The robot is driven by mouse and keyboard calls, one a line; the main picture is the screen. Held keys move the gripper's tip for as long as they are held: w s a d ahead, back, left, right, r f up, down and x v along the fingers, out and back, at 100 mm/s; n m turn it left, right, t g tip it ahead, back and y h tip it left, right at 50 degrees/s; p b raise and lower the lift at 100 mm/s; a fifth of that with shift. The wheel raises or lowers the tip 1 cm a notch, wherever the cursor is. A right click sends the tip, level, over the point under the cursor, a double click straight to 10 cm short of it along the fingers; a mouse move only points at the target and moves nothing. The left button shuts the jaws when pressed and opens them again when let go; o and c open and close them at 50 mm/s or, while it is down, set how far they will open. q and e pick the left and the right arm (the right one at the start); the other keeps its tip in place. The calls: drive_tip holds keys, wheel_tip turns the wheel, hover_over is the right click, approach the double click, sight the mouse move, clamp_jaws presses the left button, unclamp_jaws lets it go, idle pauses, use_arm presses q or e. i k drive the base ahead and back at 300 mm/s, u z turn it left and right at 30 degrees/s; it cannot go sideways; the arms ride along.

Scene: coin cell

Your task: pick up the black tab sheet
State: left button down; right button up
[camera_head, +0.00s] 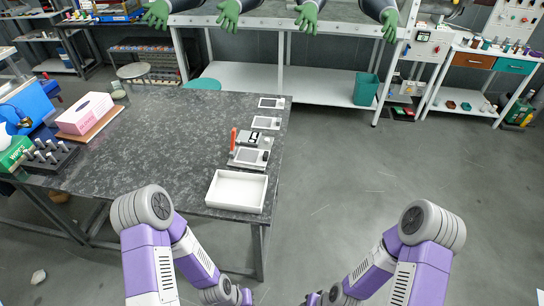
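The black tab sheet cannot be made out for certain. A small dark item (254,137) lies among the flat pieces near the right edge of the dark speckled table, but it is too small to identify. Around it are several white-and-grey flat trays or plates in a row, and a thin orange-red upright tool (233,139) is beside them. Both my arms hang low at the bottom of the view, in front of the table and to its right. Their gripper ends are out of the picture, so neither gripper's fingers show.
An empty white open box (237,191) sits at the table's near right corner. A pink box (85,113) and a black rack of upright cylinders (45,157) are at the left. The table's middle is clear. Open floor lies to the right. Green-gloved hands (228,14) show at the far bench.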

sight(258, 158)
drive_tip(key=z, duration=1)
drive_tip(key=i, duration=2.95)
drive_tip(key=u, duration=4.35)
